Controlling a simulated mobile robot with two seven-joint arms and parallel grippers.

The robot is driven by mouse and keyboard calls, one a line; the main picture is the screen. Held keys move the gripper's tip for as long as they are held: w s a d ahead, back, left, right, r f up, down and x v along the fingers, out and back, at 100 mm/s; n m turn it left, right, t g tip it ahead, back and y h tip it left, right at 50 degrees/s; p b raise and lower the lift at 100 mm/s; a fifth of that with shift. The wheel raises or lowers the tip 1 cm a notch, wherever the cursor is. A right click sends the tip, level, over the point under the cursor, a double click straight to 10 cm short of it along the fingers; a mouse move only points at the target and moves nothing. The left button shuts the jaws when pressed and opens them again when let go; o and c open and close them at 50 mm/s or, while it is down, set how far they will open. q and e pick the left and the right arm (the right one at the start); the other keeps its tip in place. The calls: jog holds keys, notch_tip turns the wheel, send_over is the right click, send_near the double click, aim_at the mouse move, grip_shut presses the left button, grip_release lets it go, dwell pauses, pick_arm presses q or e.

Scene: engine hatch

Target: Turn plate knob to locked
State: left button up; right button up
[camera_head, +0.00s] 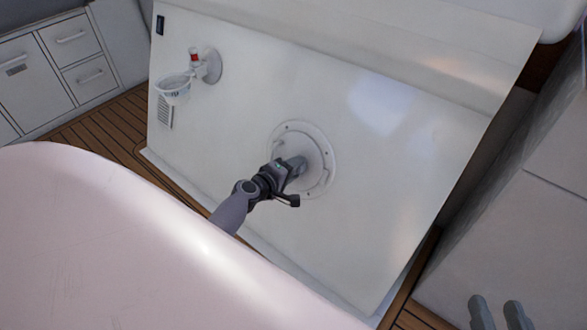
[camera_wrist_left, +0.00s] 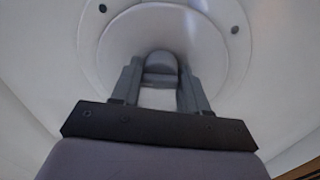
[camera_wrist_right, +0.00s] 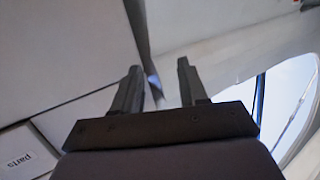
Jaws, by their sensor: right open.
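A round white plate (camera_head: 321,152) with small dark bolt holes is set in the white hatch panel. It also shows in the left wrist view (camera_wrist_left: 115,45). The grey plate knob (camera_wrist_left: 161,64) stands out from its middle. My left gripper (camera_wrist_left: 160,75) is at the knob, with one finger on each side and apparently touching it. In the head view, my left gripper (camera_head: 290,170) hides most of the knob. My right gripper (camera_head: 497,313) is at the bottom right, well away from the plate. Its fingers are apart and empty in the right wrist view (camera_wrist_right: 160,82).
A holder with a white ring (camera_head: 173,87) and a red part is mounted on the panel at upper left, above a small vent (camera_head: 165,112). White drawers (camera_head: 85,65) stand at far left. A grey cabinet (camera_head: 530,225) stands at right. Wooden floor (camera_head: 100,125) shows beside the panel.

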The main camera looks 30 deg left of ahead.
pick_arm(q)
jog(key=o, duration=0.3)
jog(key=shift+f, duration=0.1)
jog(key=p+v, duration=0.3)
jog(key=v, duration=0.4)
jog(key=shift+s, duration=0.15)
pick_arm(e)
jog(key=shift+w+a+f+m+g, duration=0.15)
jog(key=shift+a+m+g, duration=0.1)
jog(key=shift+a+g, duration=0.15)
jog(key=shift+w+a+f+m+g, duration=0.1)
jog(key=shift+w+a+m+g, duration=0.05)
jog(key=shift+a+m+g, duration=0.2)
pick_arm(q)
jog(key=shift+a, duration=0.1)
pick_arm(e)
jog(key=shift+a, duration=0.1)
jog(key=shift+r, duration=0.15)
